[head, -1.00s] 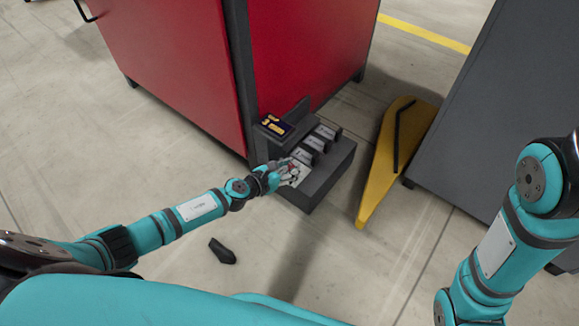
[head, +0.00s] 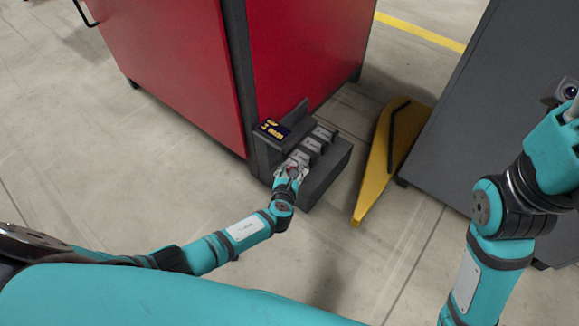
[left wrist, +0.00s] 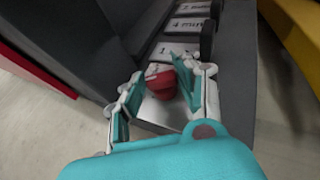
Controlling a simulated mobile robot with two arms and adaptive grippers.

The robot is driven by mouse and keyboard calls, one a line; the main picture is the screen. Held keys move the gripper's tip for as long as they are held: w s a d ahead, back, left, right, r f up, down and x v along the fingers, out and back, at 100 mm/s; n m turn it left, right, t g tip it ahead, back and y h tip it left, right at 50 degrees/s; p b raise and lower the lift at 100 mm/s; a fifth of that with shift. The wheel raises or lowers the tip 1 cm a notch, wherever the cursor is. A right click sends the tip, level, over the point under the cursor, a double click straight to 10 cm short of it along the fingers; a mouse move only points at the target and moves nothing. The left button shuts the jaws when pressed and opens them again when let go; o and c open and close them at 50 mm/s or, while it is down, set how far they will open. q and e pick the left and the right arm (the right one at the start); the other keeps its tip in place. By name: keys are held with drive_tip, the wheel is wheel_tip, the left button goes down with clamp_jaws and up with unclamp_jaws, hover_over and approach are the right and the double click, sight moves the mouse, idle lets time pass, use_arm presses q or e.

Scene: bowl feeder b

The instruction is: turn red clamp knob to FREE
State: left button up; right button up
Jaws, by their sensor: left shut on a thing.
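The red clamp knob (left wrist: 162,81) sits on a pale plate on the dark feeder unit (head: 325,183), and its red shows faintly between my fingers in the head view. My left gripper (head: 290,172) reaches it from the front. In the left wrist view, the fingers of my left gripper (left wrist: 168,88) stand on both sides of the knob and are shut on it. The knob's lower part and any FREE mark cannot be made out. My right arm shows at the right, but its fingers are out of view.
Several labelled grey plates (left wrist: 181,49) line the unit behind the knob. A small dark display (head: 272,129) sits beside a red cabinet (head: 305,60). A yellow wedge-shaped piece (head: 376,175) lies right of the unit, near a grey cabinet (head: 450,110). Floor in front is open.

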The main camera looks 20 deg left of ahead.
use_arm(q)
drive_tip(key=shift+d+n+g+y, duration=0.2)
drive_tip(key=shift+n+g+y, duration=0.3)
drive_tip(key=shift+n+y, duration=1.15)
drive_tip(key=shift+y, duration=0.35)
drive_tip(key=o, duration=1.1)
drive_tip(key=shift+o, duration=0.2)
drive_tip(key=shift+s+d+r, duration=0.15)
drive_tip(key=shift+s+d, duration=0.05)
drive_tip(key=shift+s, duration=0.2)
drive_tip(key=v, duration=1.1)
drive_tip(key=shift+w+r, duration=0.1)
